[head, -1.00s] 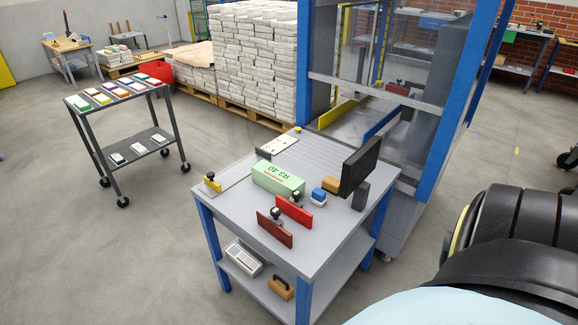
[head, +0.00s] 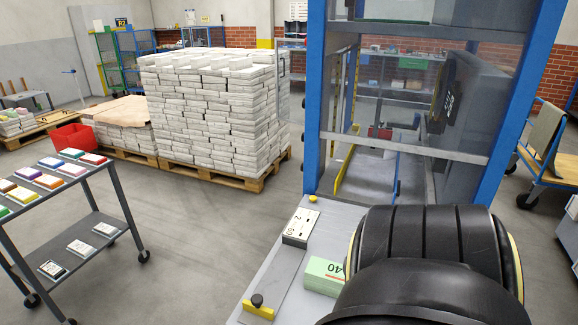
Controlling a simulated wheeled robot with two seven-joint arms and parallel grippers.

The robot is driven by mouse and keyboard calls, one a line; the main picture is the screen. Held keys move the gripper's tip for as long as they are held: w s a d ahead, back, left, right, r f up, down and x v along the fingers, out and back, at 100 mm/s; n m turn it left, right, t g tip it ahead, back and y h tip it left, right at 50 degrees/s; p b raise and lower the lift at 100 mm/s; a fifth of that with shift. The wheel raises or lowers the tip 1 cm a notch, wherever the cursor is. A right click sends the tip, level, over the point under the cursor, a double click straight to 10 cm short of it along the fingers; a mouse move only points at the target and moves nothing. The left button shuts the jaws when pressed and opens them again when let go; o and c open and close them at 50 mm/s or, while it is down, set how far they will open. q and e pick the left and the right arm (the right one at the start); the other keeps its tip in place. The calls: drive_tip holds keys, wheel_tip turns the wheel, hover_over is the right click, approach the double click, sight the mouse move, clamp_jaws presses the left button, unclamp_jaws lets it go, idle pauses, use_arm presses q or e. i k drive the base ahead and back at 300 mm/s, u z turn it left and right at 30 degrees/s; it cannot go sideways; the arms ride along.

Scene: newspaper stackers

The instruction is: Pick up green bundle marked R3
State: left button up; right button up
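The green bundle (head: 323,275) lies on the grey worktable (head: 262,268), low in the head view. Only its left end shows, with part of its printed marking, "40", in view. My own dark arm covers the rest of the bundle and most of the tabletop. Neither gripper's fingers are in view, so I cannot see how close they are to the bundle.
A white block with numbers (head: 301,227) and a yellow-based stamp with a black knob (head: 258,304) are on the table. A blue-framed machine (head: 313,130) stands behind. A cart (head: 92,222) with several coloured pads is at left. Newspaper stacks sit on a pallet (head: 215,176). Open floor lies between.

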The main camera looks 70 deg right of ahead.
sight(325, 277)
drive_tip(key=i, duration=1.9)
drive_tip(key=z, duration=3.1)
drive_tip(key=i, duration=0.15)
drive_tip(key=u, duration=0.25)
